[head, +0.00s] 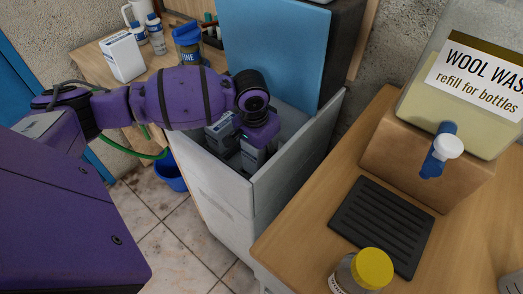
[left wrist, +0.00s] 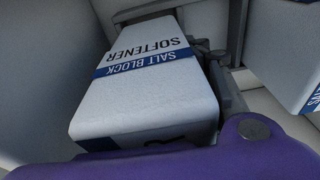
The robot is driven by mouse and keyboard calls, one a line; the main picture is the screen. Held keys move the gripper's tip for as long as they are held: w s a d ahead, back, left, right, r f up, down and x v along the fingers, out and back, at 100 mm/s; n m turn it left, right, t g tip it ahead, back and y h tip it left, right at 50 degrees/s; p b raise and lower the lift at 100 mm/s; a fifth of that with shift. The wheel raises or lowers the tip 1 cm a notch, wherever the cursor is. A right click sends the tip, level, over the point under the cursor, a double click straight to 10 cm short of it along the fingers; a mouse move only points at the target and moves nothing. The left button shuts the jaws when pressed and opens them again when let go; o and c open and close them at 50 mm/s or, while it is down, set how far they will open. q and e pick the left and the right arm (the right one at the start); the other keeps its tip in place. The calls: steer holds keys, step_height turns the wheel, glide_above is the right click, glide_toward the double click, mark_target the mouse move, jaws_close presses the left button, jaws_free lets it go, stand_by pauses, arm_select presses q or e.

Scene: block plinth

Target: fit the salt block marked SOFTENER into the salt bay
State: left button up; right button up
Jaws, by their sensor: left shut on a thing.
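The white salt block marked SOFTENER (left wrist: 150,95), with a blue SALT BLOCK band, fills the middle of the left wrist view. My left gripper (head: 256,142) is shut on it, reaching down inside the open salt bay (head: 222,184), a pale box with its blue lid (head: 270,50) raised. A grey finger shows along the block's right side in the left wrist view. A second white block with blue marking (left wrist: 285,50) is partly in view to the right there. The block's lower end and the bay floor are hidden. My right gripper is out of view.
A wooden counter on the right holds a black ribbed mat (head: 382,225), a yellow-lidded jar (head: 370,270) and a wool wash container (head: 470,85). A bench behind holds a white carton (head: 122,57) and bottles. A blue bucket (head: 171,175) stands on the floor.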

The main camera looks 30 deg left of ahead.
arm_select(q)
steer(key=shift+f, duration=1.3)
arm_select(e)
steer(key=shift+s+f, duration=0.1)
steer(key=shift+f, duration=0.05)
arm_select(q)
steer(key=o, duration=1.7)
steer(key=shift+f, duration=0.1)
steer(key=shift+d, duration=0.1)
steer(key=shift+w+r+p, duration=0.1)
steer(key=shift+r+p, duration=0.6)
steer(key=shift+r, duration=0.15)
step_height(320, 180, up, 4)
steer(key=p, duration=0.4)
steer(key=shift+f, duration=0.25)
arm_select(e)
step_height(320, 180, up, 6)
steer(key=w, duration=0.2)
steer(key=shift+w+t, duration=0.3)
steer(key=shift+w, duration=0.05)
